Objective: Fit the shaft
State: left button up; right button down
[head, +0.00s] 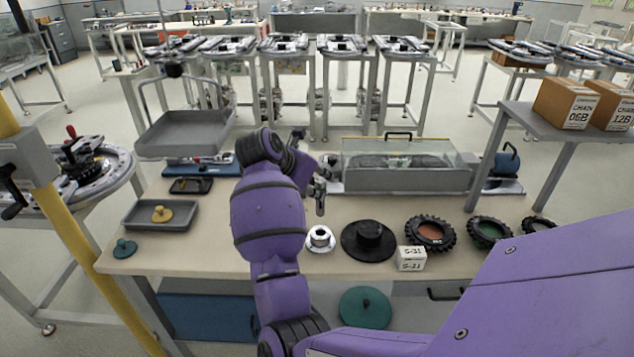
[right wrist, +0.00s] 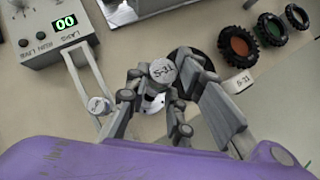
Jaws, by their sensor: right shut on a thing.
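My right gripper (head: 318,178) is shut on a grey shaft (head: 320,204), which it holds upright above the bench. In the right wrist view, the shaft's round end (right wrist: 163,71) faces the camera with a printed label that looks like S-11, between the fingers of my gripper (right wrist: 160,88). A white and silver flanged hub (head: 320,239) with a dark bore stands on the bench below the shaft, and the two look apart. In the right wrist view, the hub (right wrist: 150,104) is mostly hidden by the gripper and shaft. My left gripper is out of view.
Right of the hub stand a black flanged disc (head: 368,241), a small labelled white box (head: 411,259) and ring-shaped black parts (head: 430,233). Behind is a clear-covered case (head: 405,165). A grey tray (head: 135,226) holds a yellow knobbed piece (head: 162,214); a teal knob (head: 125,248) lies nearby.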

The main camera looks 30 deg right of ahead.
notch_tip(320, 180, down, 3)
jog(key=shift+r+b, duration=0.1)
jog(key=shift+b, duration=0.3)
notch_tip(320, 180, down, 2)
jog(key=shift+b, duration=0.3)
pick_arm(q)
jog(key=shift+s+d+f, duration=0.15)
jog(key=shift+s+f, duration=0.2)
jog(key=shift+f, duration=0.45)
pick_arm(e)
jog(key=shift+f, duration=0.35)
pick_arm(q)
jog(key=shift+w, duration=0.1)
pick_arm(e)
jog(key=shift+d, duration=0.1)
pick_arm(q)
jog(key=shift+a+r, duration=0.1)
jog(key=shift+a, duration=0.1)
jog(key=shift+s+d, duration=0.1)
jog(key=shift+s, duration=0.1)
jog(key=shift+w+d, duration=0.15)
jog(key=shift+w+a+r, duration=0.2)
